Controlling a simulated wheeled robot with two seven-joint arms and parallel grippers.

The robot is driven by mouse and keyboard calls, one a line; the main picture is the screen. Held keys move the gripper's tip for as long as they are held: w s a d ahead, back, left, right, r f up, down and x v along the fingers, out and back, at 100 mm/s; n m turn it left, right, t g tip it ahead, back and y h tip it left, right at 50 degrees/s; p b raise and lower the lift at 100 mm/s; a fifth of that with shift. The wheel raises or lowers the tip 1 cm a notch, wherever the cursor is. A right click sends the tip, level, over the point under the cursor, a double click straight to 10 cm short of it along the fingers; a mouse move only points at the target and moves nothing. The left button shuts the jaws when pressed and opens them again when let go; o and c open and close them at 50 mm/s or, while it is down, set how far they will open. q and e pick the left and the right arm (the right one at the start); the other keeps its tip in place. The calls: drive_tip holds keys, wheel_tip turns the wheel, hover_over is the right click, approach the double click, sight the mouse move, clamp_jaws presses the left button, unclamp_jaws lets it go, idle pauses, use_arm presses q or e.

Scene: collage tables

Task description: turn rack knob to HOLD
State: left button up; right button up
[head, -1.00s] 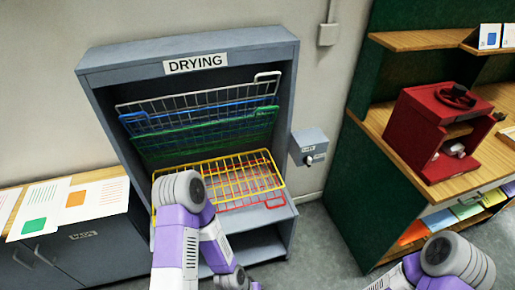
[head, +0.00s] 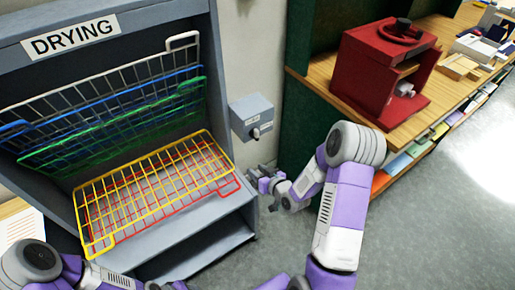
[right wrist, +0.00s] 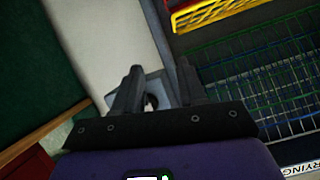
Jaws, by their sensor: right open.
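The rack knob (head: 257,132) is a small dark knob with a pale part on the front of a grey box (head: 249,108), which is fixed to the wall right of the drying rack. The box's small label is too small to read. My right gripper (head: 262,176) is open and empty, below the box and apart from it. In the right wrist view, the box (right wrist: 152,82) and the dark knob (right wrist: 151,101) show between the spread fingers of the right gripper (right wrist: 157,72). My left arm shows at the lower left of the head view, but its gripper does not.
The grey drying rack (head: 222,60) holds white, blue, green, yellow and red wire shelves; the yellow shelf (head: 150,180) sticks out left of my right arm. A wooden counter (head: 318,85) with a red press (head: 368,75) stands at right. Floor is clear between them.

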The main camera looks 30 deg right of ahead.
sight(258, 135)
drive_tip(key=w+d+r+n+t+b, duration=0.1)
drive_tip(key=d+r+n+t+b, duration=0.2)
drive_tip(key=d+r, duration=0.35)
drive_tip(key=shift+m+t, duration=0.4)
drive_tip(key=shift+t, duration=0.3)
drive_tip(key=w, duration=0.6)
drive_tip(key=shift+w+a+r, duration=0.15)
drive_tip(key=shift+a+r, duration=0.1)
drive_tip(key=shift+a, duration=0.15)
drive_tip(key=shift+w, duration=0.55)
use_arm(q)
wheel_tip(258, 135, down, 5)
drive_tip(key=shift+w+r, duration=0.1)
drive_tip(key=shift+r, duration=0.1)
use_arm(e)
clamp_jaws()
